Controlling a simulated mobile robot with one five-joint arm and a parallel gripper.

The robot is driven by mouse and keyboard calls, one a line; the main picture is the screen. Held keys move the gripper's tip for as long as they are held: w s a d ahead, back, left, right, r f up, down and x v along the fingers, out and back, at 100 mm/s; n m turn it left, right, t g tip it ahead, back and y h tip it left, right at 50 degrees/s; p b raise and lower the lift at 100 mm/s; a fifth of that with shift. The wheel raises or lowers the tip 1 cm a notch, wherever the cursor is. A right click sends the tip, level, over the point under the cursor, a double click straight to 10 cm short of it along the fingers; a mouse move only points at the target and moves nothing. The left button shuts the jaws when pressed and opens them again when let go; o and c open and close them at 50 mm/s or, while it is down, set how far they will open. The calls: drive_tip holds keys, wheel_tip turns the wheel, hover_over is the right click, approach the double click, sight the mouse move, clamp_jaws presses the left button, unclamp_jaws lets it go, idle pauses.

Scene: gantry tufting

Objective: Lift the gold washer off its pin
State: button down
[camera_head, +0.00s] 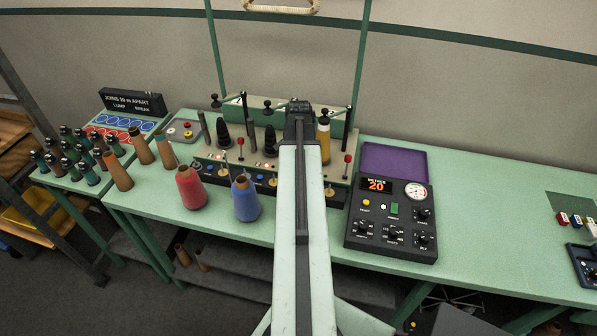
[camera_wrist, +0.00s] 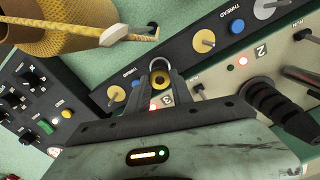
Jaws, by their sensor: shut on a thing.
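In the wrist view, my gripper (camera_wrist: 158,88) is shut on a small gold washer (camera_wrist: 158,75) in front of the dark control strip. Two other gold discs sit on the strip, one to the left (camera_wrist: 117,95) and one at the upper right (camera_wrist: 204,41). In the head view my arm hides the gripper and the held washer.
A yellow cone (camera_wrist: 60,32) stands close by at the upper left of the wrist view. Red (camera_head: 191,188) and blue (camera_head: 246,199) cones stand before the green machine (camera_head: 205,150). A black control box (camera_head: 392,225) is right of my arm. The bench beyond it is mostly clear.

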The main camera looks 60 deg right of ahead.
drive_tip(key=shift+r+p, duration=2.15)
drive_tip(key=shift+r, duration=0.2)
drive_tip(key=shift+s+f, duration=0.1)
